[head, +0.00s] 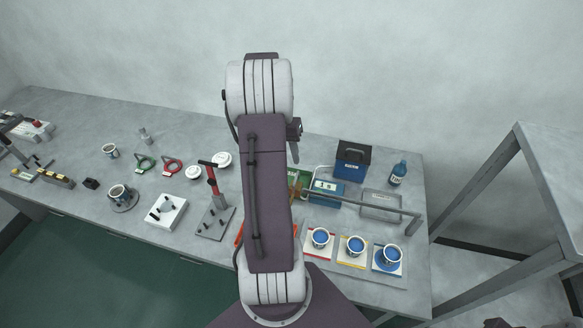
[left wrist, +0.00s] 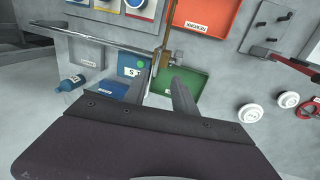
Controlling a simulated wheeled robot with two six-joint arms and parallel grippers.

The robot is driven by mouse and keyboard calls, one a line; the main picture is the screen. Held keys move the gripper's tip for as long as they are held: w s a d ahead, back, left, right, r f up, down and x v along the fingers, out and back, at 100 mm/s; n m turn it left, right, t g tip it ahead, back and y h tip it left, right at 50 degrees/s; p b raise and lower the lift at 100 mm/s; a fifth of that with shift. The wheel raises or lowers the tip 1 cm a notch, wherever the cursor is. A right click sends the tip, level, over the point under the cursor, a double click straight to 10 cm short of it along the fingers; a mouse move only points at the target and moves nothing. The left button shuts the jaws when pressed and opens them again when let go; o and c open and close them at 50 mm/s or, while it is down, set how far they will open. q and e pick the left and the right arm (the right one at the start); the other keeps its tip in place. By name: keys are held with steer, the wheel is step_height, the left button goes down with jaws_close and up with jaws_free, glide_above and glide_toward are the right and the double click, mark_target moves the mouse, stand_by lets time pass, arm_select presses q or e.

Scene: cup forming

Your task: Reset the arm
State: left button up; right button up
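My left arm rises through the middle of the head view, with its purple-grey link in front of the bench. My left gripper (head: 294,150) is partly hidden behind the arm in the head view. In the left wrist view, the fingers of my left gripper (left wrist: 160,80) stand apart with nothing between them. Beyond them are a green tray (left wrist: 198,82) and a blue bin (left wrist: 129,65). My right gripper is not in view.
The grey bench (head: 330,147) holds several cups, including a blue-filled cup (head: 320,238) on a pad. A metal rail (head: 375,206), a dark blue box (head: 352,160) and a blue bottle (head: 398,172) stand at right. A grey-topped table (head: 560,180) is beyond. Open floor (head: 120,285) lies lower left.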

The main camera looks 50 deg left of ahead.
arm_select(q)
steer(key=shift+a+r, duration=0.15)
steer(key=shift+r, duration=0.75)
steer(key=shift+s, duration=0.1)
